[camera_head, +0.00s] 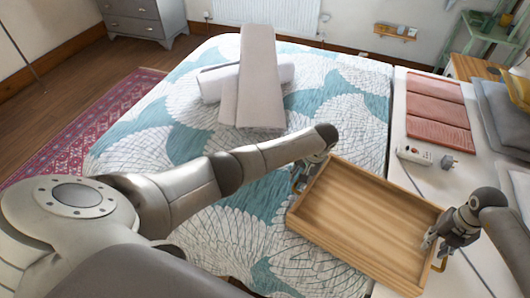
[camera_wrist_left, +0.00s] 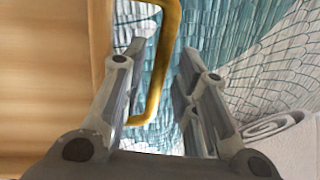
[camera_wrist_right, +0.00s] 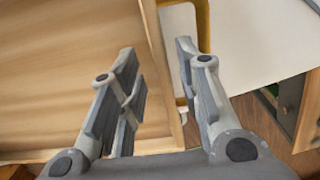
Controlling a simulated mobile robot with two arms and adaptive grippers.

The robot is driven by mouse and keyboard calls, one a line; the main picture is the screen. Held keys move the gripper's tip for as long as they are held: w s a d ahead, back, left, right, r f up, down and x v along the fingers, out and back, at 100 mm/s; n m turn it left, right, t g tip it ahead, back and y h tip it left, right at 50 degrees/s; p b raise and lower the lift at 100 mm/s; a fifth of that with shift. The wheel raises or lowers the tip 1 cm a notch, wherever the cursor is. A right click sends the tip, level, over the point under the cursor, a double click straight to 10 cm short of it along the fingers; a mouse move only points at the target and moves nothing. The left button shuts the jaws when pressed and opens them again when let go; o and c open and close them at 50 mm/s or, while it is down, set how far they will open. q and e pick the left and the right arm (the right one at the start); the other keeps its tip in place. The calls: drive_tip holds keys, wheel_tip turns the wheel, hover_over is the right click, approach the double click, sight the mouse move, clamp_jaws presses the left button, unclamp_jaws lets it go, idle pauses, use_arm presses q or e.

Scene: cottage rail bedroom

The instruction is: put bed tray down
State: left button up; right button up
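The wooden bed tray (camera_head: 365,222) is a shallow box with brass handles at both ends. It lies level over the right side of the bed (camera_head: 215,190); I cannot tell whether it touches the cover. My left gripper (camera_head: 318,165) is at the tray's left end. In the left wrist view its fingers (camera_wrist_left: 160,75) are apart, with a bar of the brass handle (camera_wrist_left: 168,50) between them. My right gripper (camera_head: 432,240) is at the right end. In the right wrist view its fingers (camera_wrist_right: 158,65) are apart on either side of the tray's end wall (camera_wrist_right: 155,40), with the other handle (camera_wrist_right: 203,25) beside them.
Rolled and folded pale towels (camera_head: 258,80) lie on the bed's far part. A white surface (camera_head: 400,125) along the bed's right side bears folded red cloths (camera_head: 437,112) and a power strip with plug (camera_head: 414,155). The patterned cover between towels and tray is clear.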

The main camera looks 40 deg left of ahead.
use_arm(q)
drive_tip(key=shift+d, duration=0.15)
use_arm(e)
drive_tip(key=shift+d, duration=0.1)
use_arm(q)
drive_tip(key=v, duration=1.2)
use_arm(e)
wheel_tip(320, 180, up, 12)
drive_tip(key=shift+f, duration=0.1)
